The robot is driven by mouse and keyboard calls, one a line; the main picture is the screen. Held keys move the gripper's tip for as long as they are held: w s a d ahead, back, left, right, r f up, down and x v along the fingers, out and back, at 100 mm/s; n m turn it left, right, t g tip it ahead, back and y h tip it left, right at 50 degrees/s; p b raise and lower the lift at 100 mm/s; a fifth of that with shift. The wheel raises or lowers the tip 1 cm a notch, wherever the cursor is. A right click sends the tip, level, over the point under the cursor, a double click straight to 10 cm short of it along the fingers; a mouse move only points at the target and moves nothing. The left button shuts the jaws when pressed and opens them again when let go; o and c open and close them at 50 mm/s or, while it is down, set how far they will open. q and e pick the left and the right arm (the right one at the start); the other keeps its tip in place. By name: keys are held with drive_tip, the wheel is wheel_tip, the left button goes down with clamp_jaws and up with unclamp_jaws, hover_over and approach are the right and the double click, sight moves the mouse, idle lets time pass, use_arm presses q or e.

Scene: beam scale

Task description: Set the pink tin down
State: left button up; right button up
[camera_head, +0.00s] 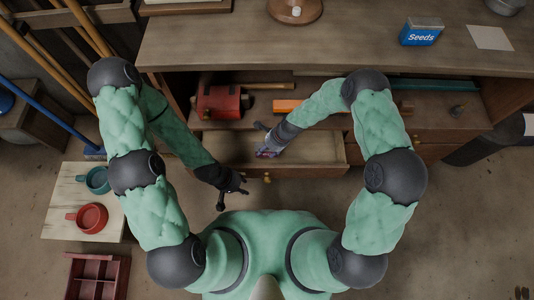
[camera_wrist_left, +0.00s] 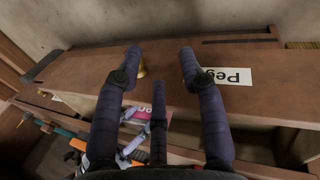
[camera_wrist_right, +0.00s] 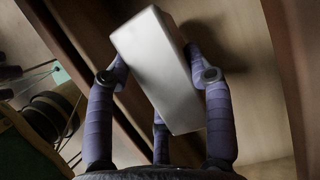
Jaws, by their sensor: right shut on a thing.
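The pink tin (camera_head: 265,153) shows as a small pinkish patch at my right gripper (camera_head: 268,146), over the open drawer (camera_head: 322,152). In the right wrist view the tin (camera_wrist_right: 158,70) is a tilted box with a pale grey face towards me. The right gripper's fingers are shut on its sides. Bare wood lies behind it; whether it touches the drawer floor I cannot tell. In the left wrist view pink (camera_wrist_left: 136,114) shows partly behind a finger. My left gripper (camera_head: 234,196) is open and empty, by the drawer's front left corner.
The drawer front bears a brass knob (camera_head: 267,179) and a label (camera_wrist_left: 234,76). A red toolbox-like object (camera_head: 219,102) and an orange bar (camera_head: 287,106) lie on the shelf behind. A blue Seeds box (camera_head: 422,32) stands on the bench top. Two mugs stand on the pale side table (camera_head: 62,186).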

sight(267, 155)
wheel_tip(267, 155, down, 6)
drive_tip(key=shift+f+b, duration=0.1)
drive_tip(key=shift+b, duration=1.15)
drive_tip(key=o, duration=1.3)
drive_tip(key=shift+c, duration=0.2)
drive_tip(key=p+v, duration=0.5)
drive_tip(key=v, duration=0.5)
drive_tip(key=shift+d+r, duration=0.15)
drive_tip(key=shift+r, duration=0.2)
drive_tip(key=shift+v, duration=0.8)
